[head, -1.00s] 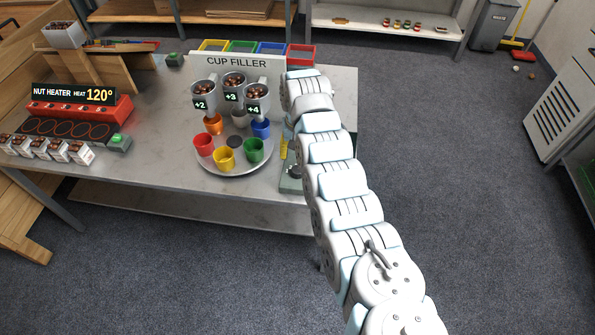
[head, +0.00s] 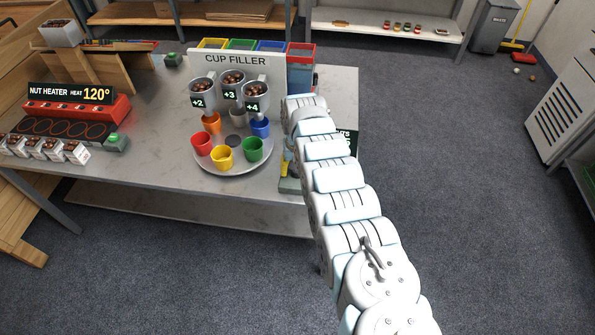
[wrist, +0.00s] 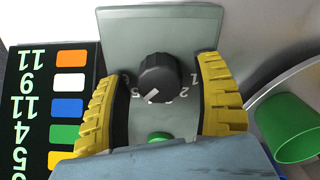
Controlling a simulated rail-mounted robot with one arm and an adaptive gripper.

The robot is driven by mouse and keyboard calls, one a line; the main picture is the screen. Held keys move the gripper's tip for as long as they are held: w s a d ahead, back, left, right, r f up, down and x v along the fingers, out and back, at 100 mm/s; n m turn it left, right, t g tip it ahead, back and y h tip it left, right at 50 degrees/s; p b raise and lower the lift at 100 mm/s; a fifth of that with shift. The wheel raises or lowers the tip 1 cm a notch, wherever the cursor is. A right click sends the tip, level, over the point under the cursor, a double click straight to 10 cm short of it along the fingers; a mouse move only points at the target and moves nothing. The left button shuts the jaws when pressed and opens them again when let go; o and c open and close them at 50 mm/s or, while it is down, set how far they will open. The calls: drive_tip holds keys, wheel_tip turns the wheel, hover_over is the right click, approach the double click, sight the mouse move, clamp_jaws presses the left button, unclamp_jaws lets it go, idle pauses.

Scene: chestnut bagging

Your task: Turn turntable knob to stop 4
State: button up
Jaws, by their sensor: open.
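The black turntable knob (wrist: 157,78) sits on a grey-green panel (wrist: 150,25) in the wrist view. Its white pointer line points toward the lower left of that view; the number there is not readable. My gripper (wrist: 160,68) is open, with one yellow finger on each side of the knob and a visible gap to both. In the head view my arm largely hides the gripper and the knob; part of the panel (head: 289,186) shows. The round turntable (head: 236,169) holds several coloured cups, with the yellow cup (head: 221,157) at the front.
A green button (wrist: 159,136) lies just below the knob. A dark chart (wrist: 40,115) with coloured squares and numbers stands beside the left finger. A green cup (wrist: 290,127) is close at the right. The cup filler sign (head: 236,59) stands behind the turntable.

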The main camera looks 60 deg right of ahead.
drive_tip(key=c, duration=1.2)
drive_tip(key=shift+a+n+p, duration=0.1)
drive_tip(key=shift+n+p, duration=0.45)
drive_tip(key=shift+n, duration=2.25)
drive_tip(key=o, duration=1.2)
